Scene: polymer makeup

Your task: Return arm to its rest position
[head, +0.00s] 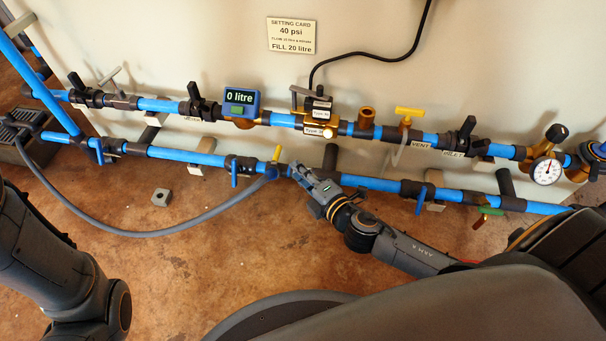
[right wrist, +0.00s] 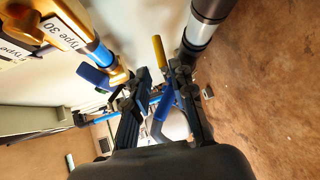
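My right arm (head: 415,255) reaches in from the lower right in the head view. Its gripper (head: 300,172) is at the lower blue pipe, close to a yellow-handled valve (head: 277,153). In the right wrist view the two fingers of this gripper (right wrist: 157,85) stand apart with a gap between them, and I see nothing held. The yellow handle (right wrist: 158,52) shows beyond the fingertips; whether a finger touches the pipework is unclear. My left arm (head: 55,265) shows at the lower left of the head view, and its gripper is out of view.
Two blue pipe runs with valves cross in front of a pale panel. A display (head: 241,102) reads 0 litre. A pressure gauge (head: 546,170) is at the right. A grey hose (head: 130,233) loops at the left. A small metal block (head: 161,197) lies on the open brown floor.

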